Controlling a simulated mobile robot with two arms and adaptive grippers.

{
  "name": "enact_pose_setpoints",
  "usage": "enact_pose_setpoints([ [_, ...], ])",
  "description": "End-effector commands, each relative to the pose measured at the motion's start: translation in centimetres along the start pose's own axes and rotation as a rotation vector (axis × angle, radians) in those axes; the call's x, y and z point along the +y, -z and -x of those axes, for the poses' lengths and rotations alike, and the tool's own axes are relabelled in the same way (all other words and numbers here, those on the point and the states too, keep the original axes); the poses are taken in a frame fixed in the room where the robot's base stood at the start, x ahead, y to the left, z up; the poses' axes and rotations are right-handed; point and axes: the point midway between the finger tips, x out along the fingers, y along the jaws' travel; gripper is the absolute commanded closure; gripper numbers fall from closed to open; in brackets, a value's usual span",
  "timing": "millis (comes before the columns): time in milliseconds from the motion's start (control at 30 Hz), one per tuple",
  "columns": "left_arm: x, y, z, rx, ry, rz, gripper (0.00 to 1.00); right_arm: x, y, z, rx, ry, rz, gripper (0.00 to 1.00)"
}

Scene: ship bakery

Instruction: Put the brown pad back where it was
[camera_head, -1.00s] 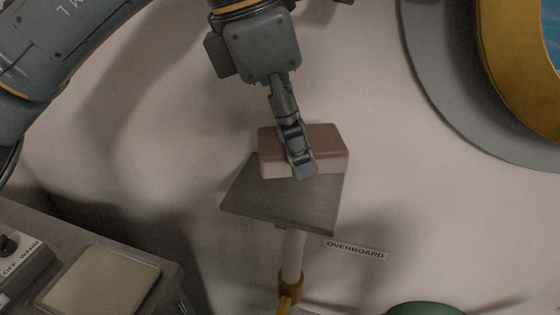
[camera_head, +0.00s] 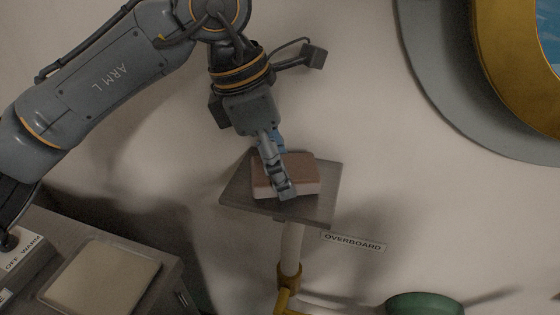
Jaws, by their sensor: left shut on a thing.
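The brown pad (camera_head: 304,170) is a block with a brown top and a paler lower side. It is at the grey square plate (camera_head: 318,212) on top of a post, over the plate's middle. I cannot tell whether it touches the plate. My left gripper (camera_head: 284,190) comes down from above and is shut on the pad, its near finger covering part of the pad's front. The far finger is mostly hidden. My right gripper is not in view.
An "OVERBOARD" label (camera_head: 353,242) is on the wall beside the post. A green round thing (camera_head: 425,304) is at the bottom right. A counter with a pale square panel (camera_head: 100,277) and a control knob (camera_head: 8,240) stands at the lower left. A brass-rimmed porthole (camera_head: 515,85) is upper right.

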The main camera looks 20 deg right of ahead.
Motion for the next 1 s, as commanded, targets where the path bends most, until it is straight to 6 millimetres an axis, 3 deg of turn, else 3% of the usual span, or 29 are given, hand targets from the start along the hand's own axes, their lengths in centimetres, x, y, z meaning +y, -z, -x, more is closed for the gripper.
enact_pose_setpoints([
  [33, 0.0, 0.1, -0.3, 0.000, 0.000, 0.000, 0.65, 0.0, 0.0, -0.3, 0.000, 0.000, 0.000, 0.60],
  [67, 0.0, 0.1, -0.3, 0.000, 0.000, 0.000, 0.38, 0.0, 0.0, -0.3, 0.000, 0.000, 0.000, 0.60],
  [167, 0.0, 0.1, -0.2, 0.000, 0.000, 0.000, 0.17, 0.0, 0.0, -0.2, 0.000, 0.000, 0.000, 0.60],
  [633, 0.1, -0.1, 0.7, -0.001, -0.002, 0.001, 0.17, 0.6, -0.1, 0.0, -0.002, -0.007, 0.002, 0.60],
  [1000, 0.1, -0.1, 8.3, 0.000, -0.003, 0.002, 0.17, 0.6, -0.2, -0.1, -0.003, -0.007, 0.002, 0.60],
])
